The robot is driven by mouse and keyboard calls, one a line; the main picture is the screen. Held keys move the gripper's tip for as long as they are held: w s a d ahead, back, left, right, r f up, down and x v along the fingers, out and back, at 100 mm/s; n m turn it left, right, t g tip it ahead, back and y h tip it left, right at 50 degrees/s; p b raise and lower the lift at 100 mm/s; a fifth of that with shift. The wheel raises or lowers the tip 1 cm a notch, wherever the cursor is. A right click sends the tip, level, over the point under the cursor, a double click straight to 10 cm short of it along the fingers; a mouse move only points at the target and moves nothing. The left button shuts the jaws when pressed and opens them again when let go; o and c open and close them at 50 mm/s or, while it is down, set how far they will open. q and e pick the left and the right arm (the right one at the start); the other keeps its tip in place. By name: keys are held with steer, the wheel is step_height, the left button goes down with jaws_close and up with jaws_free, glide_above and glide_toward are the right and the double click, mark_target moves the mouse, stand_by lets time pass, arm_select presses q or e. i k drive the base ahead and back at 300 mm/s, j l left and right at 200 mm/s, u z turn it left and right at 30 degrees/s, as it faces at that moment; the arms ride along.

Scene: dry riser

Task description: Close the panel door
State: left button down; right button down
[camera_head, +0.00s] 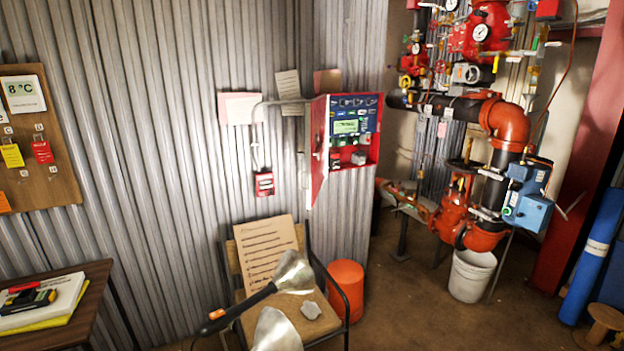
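The red panel (369,152) is on the corrugated metal wall, with its inside exposed: a blue face with a lit green screen and several small modules. Its red panel door (319,150) stands open on the left side. It swings out toward me and is seen nearly edge-on. No gripper of mine can be made out in this view.
Red valves and pipes (507,122) and a white bucket (471,275) are right.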

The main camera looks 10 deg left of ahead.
mark_target(317, 110)
steer(key=i+l+u, duration=0.2)
steer(key=i+l, duration=0.4)
steer(key=i+l+u, duration=0.25)
steer(key=i+l, duration=0.3)
steer(key=l, duration=0.2)
